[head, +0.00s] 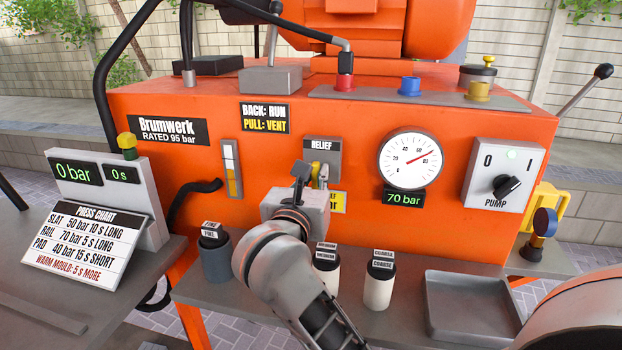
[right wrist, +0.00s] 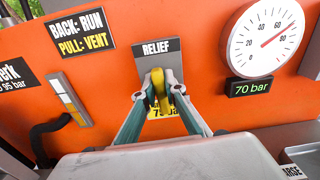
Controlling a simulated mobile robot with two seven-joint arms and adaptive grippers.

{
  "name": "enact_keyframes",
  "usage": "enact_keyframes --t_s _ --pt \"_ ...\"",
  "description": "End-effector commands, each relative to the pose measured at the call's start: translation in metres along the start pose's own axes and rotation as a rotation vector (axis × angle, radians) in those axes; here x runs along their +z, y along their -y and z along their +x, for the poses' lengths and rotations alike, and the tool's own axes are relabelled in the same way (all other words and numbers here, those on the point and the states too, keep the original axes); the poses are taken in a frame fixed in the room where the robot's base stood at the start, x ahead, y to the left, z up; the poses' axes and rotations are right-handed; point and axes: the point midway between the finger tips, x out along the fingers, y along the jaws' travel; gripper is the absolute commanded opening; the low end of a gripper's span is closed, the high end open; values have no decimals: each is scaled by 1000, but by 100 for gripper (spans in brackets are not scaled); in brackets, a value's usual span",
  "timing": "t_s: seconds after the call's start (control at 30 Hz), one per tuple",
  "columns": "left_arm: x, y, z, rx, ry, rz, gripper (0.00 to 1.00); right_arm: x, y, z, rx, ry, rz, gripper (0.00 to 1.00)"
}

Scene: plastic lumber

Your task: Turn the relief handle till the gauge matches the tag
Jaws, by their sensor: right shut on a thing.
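The yellow relief handle (right wrist: 158,90) sits on a grey plate marked RELIEF (head: 321,147) on the front of the orange power unit. My right gripper (right wrist: 161,98) is shut on the handle, one finger on each side; in the head view its fingers (head: 322,178) are partly hidden by its own body. The round gauge (head: 410,160) has its red needle between 60 and 80, and the display (head: 403,198) below reads 70 bar. A yellow tag (head: 338,202) below the handle is partly covered, so its number is hard to read. My left gripper is out of view.
The pump switch (head: 506,186) is right of the gauge, its lamp lit green. FINE, MEDIUM (head: 326,275) and COARSE (head: 378,285) cups and a grey tray (head: 473,305) stand on the shelf below. A press chart (head: 93,250) and a 0 bar display (head: 78,172) are at left.

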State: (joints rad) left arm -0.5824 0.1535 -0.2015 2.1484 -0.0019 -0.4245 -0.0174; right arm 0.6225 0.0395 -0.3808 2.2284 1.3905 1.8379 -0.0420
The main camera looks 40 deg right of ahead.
Motion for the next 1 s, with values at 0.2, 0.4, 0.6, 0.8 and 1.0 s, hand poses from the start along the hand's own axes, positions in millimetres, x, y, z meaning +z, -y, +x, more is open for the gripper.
enact_keyframes --t_s 0.2,0.4,0.6,0.8,1.0 --pt "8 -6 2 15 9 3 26 -7 1 1 0 -6 203 0" --pt "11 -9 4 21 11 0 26 -8 3 1 -1 -7 392 0" --pt "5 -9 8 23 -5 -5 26 -9 4 1 -1 -7 568 0" --pt "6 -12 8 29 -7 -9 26 -8 6 1 -1 -6 714 0" --pt "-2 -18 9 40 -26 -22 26 -7 7 0 -1 -4 812 0"
